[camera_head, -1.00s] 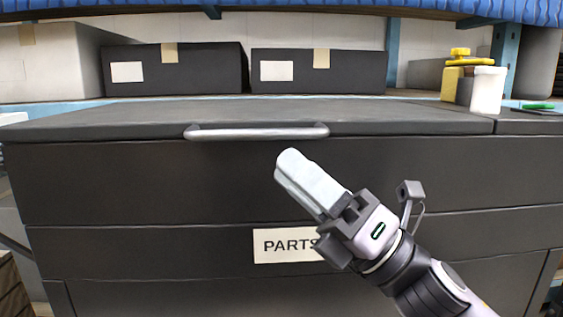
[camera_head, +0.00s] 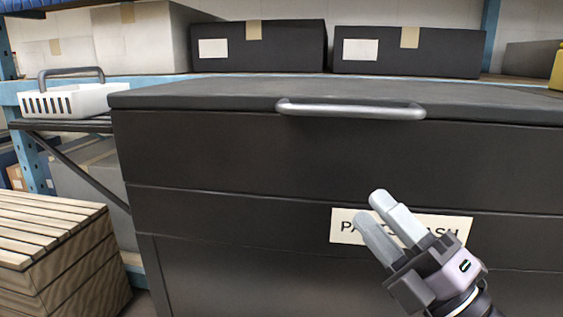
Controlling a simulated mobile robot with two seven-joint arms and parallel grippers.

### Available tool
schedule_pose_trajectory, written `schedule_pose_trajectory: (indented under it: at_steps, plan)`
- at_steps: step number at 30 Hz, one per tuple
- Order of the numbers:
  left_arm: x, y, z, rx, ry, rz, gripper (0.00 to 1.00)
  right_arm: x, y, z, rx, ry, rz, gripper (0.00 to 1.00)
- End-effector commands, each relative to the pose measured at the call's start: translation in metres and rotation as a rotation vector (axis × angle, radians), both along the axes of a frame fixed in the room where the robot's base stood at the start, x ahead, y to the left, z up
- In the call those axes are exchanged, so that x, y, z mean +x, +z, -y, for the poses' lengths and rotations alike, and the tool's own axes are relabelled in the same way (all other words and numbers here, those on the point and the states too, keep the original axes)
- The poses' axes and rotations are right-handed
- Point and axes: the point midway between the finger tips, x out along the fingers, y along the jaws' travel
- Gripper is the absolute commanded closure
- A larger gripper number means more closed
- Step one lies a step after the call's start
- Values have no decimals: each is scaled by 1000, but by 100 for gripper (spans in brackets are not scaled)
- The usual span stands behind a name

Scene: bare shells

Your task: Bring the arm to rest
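My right gripper (camera_head: 372,208) reaches in from the lower right. Its two pale fingers point up and to the left, with a narrow gap between them and nothing held. It is in front of the dark chest (camera_head: 220,160) and covers part of the white label (camera_head: 345,227) on its front. I cannot tell how far it is from the chest. The lid's metal handle (camera_head: 350,110) is above the gripper, apart from it. The lid (camera_head: 230,95) looks shut. My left gripper is not in view.
A slatted wooden crate (camera_head: 70,270) stands at the lower left. A white basket with a handle (camera_head: 65,103) sits left of the chest. Two black boxes (camera_head: 290,60) (camera_head: 450,62) and a pale box (camera_head: 150,45) stand on the shelf behind.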

Motion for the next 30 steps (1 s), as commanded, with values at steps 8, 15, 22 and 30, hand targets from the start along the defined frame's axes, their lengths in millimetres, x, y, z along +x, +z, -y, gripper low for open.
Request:
schedule_pose_trajectory:
  at_steps: [8, 15, 22, 30]
  plan:
    - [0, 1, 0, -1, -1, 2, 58, -15, -124, -3, 546, 118, -693, 61]
    - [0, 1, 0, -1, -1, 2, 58, -57, -211, -9, 999, 120, -1168, 61]
    - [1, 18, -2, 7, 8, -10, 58, -89, -236, -13, 1275, 68, -1412, 61]
    - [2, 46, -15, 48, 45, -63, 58, -87, -208, 0, 1267, -18, -1422, 61]
